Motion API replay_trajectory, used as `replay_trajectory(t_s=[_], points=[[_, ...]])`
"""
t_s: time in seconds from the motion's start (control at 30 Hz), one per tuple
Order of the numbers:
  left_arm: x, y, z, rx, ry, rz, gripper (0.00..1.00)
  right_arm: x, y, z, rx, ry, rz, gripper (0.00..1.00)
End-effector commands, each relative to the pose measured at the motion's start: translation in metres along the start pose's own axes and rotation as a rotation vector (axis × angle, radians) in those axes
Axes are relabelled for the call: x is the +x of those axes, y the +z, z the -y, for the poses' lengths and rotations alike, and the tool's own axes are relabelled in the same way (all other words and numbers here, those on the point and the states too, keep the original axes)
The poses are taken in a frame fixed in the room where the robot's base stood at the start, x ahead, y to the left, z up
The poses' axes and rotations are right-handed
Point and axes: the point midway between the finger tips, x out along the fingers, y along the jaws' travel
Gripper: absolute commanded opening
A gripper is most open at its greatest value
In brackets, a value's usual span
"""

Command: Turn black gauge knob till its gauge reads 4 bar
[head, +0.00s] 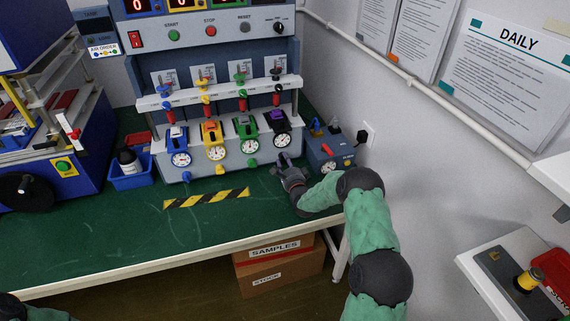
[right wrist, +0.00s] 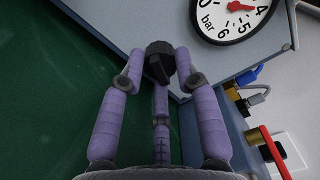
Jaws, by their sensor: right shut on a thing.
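The black gauge knob (right wrist: 159,62) sits on the grey panel, below and left of its gauge (right wrist: 236,18) in the right wrist view. The gauge is a white round dial with a black rim, cut by the top edge; its red needle lies near the 4, exact reading unclear. In the head view this gauge (head: 283,141) is the rightmost in the row. My right gripper (right wrist: 158,70) is shut on the knob, its purple fingers on both sides; it also shows in the head view (head: 287,168), where it hides the knob.
Blue, yellow and green gauge stations (head: 213,138) stand left of the black one. A small blue-grey box (head: 328,150) with fittings stands to its right. A striped strip (head: 206,198) lies on the green bench (head: 120,235), mostly clear in front. A wall is on the right.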

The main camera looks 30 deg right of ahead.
Motion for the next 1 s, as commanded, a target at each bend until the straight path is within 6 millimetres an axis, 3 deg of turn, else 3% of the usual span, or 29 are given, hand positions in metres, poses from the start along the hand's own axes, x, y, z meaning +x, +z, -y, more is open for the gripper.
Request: replay_trajectory(t_s=[0.4,0.43,0.5,0.83,1.0], points=[[0.0,0.0,0.0,0.0,0.0,0.0,0.0,0.0,0.002,-0.001,0.006,0.003,0.004,0.0],[0.0,0.0,0.0,0.0,0.0,0.0,0.0,0.0,0.002,-0.001,0.006,0.003,0.004,0.38],[0.0,0.0,0.0,0.0,0.0,0.0,0.0,0.0,0.002,-0.001,0.006,0.003,0.004,0.56],[0.0,0.0,0.0,0.0,0.0,0.0,0.0,-0.001,0.001,0.0,0.006,0.001,0.001,0.56],[0.0,0.0,0.0,0.0,0.0,0.0,0.0,-0.012,0.0,0.0,0.006,0.0,0.001,0.56]])
